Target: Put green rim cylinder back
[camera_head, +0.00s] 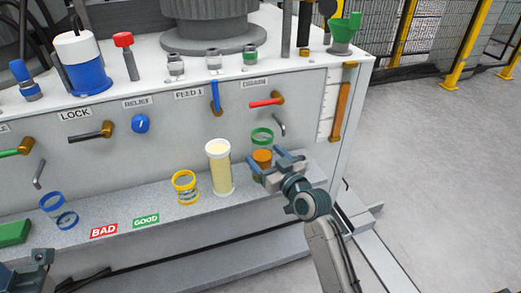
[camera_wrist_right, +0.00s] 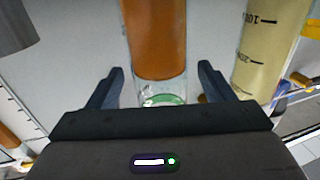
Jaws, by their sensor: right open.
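The green rim cylinder (camera_head: 262,136) stands upright on the grey ledge at its right end, a clear vessel with a green ring at the top and orange contents below. In the right wrist view the cylinder (camera_wrist_right: 155,40) shows its orange part large, with the clear end and green ring between the fingers. My right gripper (camera_head: 268,164) is open with its fingers on either side of the cylinder; I cannot tell whether they touch it. Part of my left gripper (camera_head: 38,262) shows at the lower left edge; its jaws are unclear.
A tall pale-yellow graduated cylinder (camera_head: 218,168) stands close left of it, then a yellow-rim cylinder (camera_head: 185,187) and a blue-rim one (camera_head: 60,211). BAD (camera_head: 104,231) and GOOD (camera_head: 146,220) labels lie on the ledge (camera_head: 165,238). A red lever (camera_head: 265,102) juts out above.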

